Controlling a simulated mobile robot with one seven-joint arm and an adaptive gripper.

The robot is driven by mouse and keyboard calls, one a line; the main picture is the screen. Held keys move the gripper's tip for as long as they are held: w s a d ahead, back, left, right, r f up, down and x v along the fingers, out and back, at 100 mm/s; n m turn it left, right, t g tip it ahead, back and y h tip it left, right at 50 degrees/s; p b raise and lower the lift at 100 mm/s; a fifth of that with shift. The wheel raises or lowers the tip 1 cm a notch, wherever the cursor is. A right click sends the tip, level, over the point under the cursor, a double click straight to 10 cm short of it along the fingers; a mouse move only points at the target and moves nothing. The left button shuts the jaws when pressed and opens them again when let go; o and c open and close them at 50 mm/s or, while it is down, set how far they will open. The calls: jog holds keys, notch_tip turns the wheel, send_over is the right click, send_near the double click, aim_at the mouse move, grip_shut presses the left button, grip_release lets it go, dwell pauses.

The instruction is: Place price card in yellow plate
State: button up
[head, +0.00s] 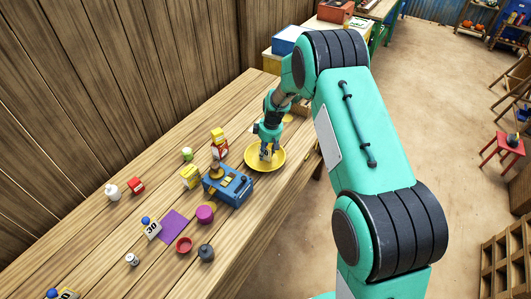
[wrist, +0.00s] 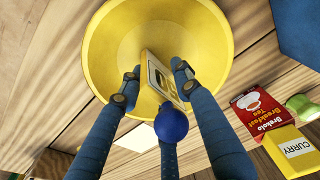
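The yellow plate (head: 279,165) sits on the wooden table. In the wrist view the yellow plate (wrist: 105,45) fills the top middle. Plate surface shows between the left finger and the card. The third finger's tip is hidden behind the ball, so firm contact is unclear.
A blue box-like device (head: 232,190) stands close left of the plate. A red tea box (wrist: 257,113) and a yellow curry box (wrist: 290,150) are nearby. Another price card (head: 151,229), a purple mat (head: 174,225) and small pots lie farther left. The table edge is close right.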

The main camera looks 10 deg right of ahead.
jog(key=r, duration=0.4)
jog(key=d+r+p, duration=0.1)
jog(key=r, duration=0.3)
jog(key=s+r, duration=0.1)
jog(key=r, duration=0.3)
jog(key=shift+s+d+p, duration=0.1)
jog(key=shift+d+p, duration=0.05)
jog(key=shift+p, duration=0.15)
jog(key=shift+r, duration=0.25)
jog(key=s+r+m+t, duration=0.1)
jog(key=s+r+m, duration=0.1)
jog(key=s+r, duration=0.9)
jog(key=s+r+m+t, duration=0.15)
jog(key=s+r, duration=0.55)
jog(key=r, duration=0.8)
jog(key=s+r+m+t, duration=0.1)
jog(key=s+r+m, duration=0.1)
jog(key=s, duration=1.2)
jog(key=s+r+m+t+h, duration=0.1)
jog(key=s+r+m, duration=0.2)
jog(key=s, duration=1.2)
jog(key=shift+r, duration=0.75)
